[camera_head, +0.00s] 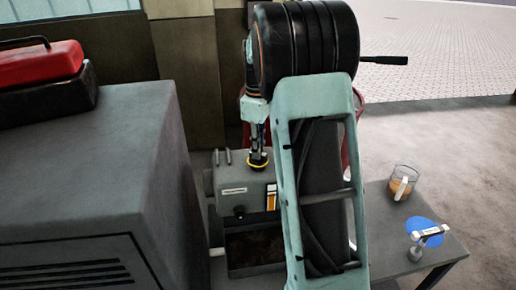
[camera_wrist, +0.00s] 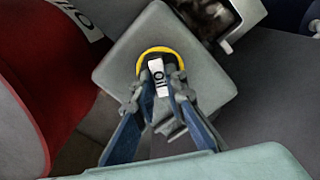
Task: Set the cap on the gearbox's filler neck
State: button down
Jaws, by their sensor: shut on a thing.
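The gearbox (camera_head: 230,203) is a grey box in the middle of the head view, partly hidden by my arm. Its square top (camera_wrist: 120,75) fills the middle of the wrist view. My gripper (camera_wrist: 158,90) is over this top, its fingers shut on the dark cap (camera_wrist: 155,59), which bears a white label reading OIL. A yellow ring (camera_wrist: 153,49) encircles the cap; it also shows below my gripper in the head view (camera_head: 258,165). The filler neck is hidden under the cap and fingers. I cannot tell whether the cap touches it or is just above.
A large grey cabinet (camera_head: 75,165) stands at left with a red and black toolbox (camera_head: 45,75) on it. A small table (camera_head: 385,210) at right holds a jug of orange liquid (camera_head: 402,183) and a blue disc (camera_head: 424,228). A red drum (camera_wrist: 45,70) stands close beside the gearbox.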

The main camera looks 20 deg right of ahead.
jog(key=c, duration=1.9)
grip_release()
notch_tip(320, 180, up, 12)
